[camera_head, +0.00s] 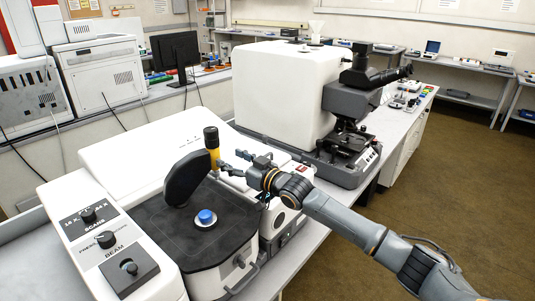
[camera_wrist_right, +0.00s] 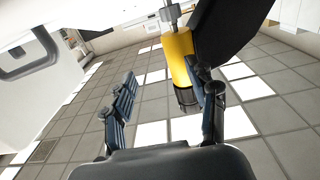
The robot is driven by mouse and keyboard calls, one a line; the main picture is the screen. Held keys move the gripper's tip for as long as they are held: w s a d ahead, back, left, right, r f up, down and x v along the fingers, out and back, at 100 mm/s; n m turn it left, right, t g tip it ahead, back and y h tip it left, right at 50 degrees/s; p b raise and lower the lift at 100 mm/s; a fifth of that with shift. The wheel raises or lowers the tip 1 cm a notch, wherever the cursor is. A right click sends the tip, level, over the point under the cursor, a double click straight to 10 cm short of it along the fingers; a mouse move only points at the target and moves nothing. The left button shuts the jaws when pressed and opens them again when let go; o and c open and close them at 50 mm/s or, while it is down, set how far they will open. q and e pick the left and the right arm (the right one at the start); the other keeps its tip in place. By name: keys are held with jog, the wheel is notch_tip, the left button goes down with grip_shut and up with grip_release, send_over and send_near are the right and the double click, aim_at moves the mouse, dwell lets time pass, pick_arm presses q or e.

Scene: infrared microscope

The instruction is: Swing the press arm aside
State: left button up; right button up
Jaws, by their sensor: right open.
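The dark press arm (camera_head: 187,178) stands tilted over the dark sample stage (camera_head: 178,236) of the white instrument. A yellow part with a black knob (camera_head: 211,143) sits at its upper end. My right gripper (camera_head: 231,161) is just right of the yellow part, open and empty. In the right wrist view my gripper's fingers (camera_wrist_right: 165,82) are spread apart, with the yellow part (camera_wrist_right: 178,55) close to the right-hand finger. I cannot tell whether they touch. The dark press arm (camera_wrist_right: 228,30) shows behind it at the upper right. My left gripper is not in view.
A blue-topped knob (camera_head: 205,217) is on the stage. A control panel with dials (camera_head: 103,240) lies to the left. A white microscope unit (camera_head: 285,90) stands behind my right arm. The floor at the right is clear.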

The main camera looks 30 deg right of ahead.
jog(key=shift+s+d+b, duration=0.1)
jog(key=shift+d+b, duration=0.85)
jog(key=shift+d, duration=1.85)
jog(key=d+p, duration=0.1)
jog(key=d, duration=0.4)
jog(key=shift+d, duration=0.15)
jog(key=shift+p, duration=0.3)
jog(key=shift+s, duration=0.1)
